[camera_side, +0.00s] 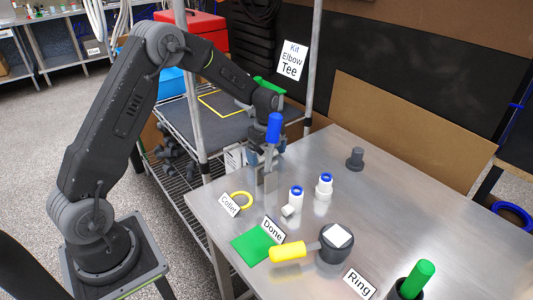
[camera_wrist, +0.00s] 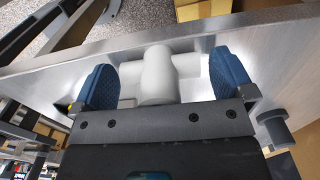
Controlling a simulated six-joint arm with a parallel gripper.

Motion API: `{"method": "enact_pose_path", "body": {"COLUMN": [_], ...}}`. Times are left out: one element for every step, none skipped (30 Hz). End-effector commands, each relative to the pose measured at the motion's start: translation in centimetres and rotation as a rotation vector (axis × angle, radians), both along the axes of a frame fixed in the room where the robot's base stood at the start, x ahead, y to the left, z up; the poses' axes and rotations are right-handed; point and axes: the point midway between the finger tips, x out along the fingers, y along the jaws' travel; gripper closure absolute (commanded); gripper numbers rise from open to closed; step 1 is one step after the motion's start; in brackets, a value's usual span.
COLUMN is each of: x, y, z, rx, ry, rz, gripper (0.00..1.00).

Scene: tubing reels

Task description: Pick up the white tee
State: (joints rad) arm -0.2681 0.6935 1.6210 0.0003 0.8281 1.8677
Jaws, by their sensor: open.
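A white tee (camera_side: 291,204) with a blue ring at its top stands upright on the metal table, a short branch pointing to its lower left. A second white fitting (camera_side: 324,191), also blue-ringed, stands to its right. My gripper (camera_side: 267,182) is just left of and behind the first fitting in the side view. In the wrist view my gripper (camera_wrist: 164,82) is open, with a blue pad on each side of a white T-shaped fitting (camera_wrist: 158,70). Gaps show between the pads and its central body. Its lower part is hidden by my gripper's body.
A yellow ring (camera_side: 240,197) and Collet card (camera_side: 229,205) lie near the left edge. A green mat (camera_side: 252,245), a yellow-handled tool (camera_side: 288,251) and a green-topped holder (camera_side: 415,280) are in front. A grey peg (camera_side: 355,158) stands behind. The table's right side is clear.

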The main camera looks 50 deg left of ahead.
Motion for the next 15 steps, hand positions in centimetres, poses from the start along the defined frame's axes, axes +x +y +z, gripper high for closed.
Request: {"method": "enact_pose_path", "body": {"x": [-0.01,0.00,0.01,0.01,0.01,0.01,0.01,0.01,0.00,0.00,0.00,0.00,0.00,0.00,0.00], "y": [0.00,0.00,0.00,0.00,0.00,0.00,0.00,0.00,0.00,0.00,0.00,0.00,0.00,0.00,0.00], "z": [-0.29,-0.35,-0.39,-0.39,-0.38,-0.37,-0.37,-0.36,-0.36,-0.35,-0.35,-0.35,-0.34,-0.34,-0.34], "rx": [0.000,0.000,0.001,0.001,0.001,0.001,0.001,0.001,0.001,0.001,0.001,0.001,0.001,0.000,0.000], "ry": [0.000,0.000,-0.001,-0.001,-0.002,-0.001,-0.001,-0.001,-0.001,-0.001,-0.001,-0.001,-0.001,-0.001,-0.001], "rz": [0.000,0.000,0.000,0.000,0.000,0.000,0.000,0.000,0.000,0.000,0.000,0.000,0.000,0.000,0.000], "gripper": [0.00,0.00,0.00,0.00,0.00,0.00,0.00,0.00,0.03,0.06,0.09,0.12,0.15,0.18,0.22]}}
